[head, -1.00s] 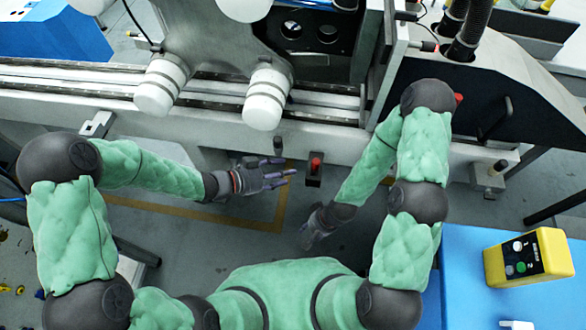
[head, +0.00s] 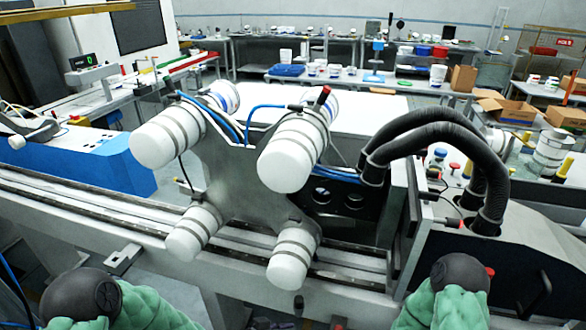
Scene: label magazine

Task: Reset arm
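My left arm (head: 150,308) shows at the bottom left, with a dark joint and green padded cover. A small dark sliver of what looks like my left gripper (head: 268,323) shows at the bottom edge; its fingers are cut off, so its opening cannot be told. My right arm (head: 445,295) shows at the bottom right, also with a dark joint. My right gripper is below the frame. The label magazine (head: 235,190), a grey plate carrying several white cylinders, stands ahead of my arms.
A metal rail beam (head: 110,228) runs across in front of me. Black hoses (head: 440,140) arch over a dark housing (head: 520,270) at the right. A blue block (head: 80,160) is at the left. Benches with tubs and cardboard boxes (head: 505,108) stand at the back.

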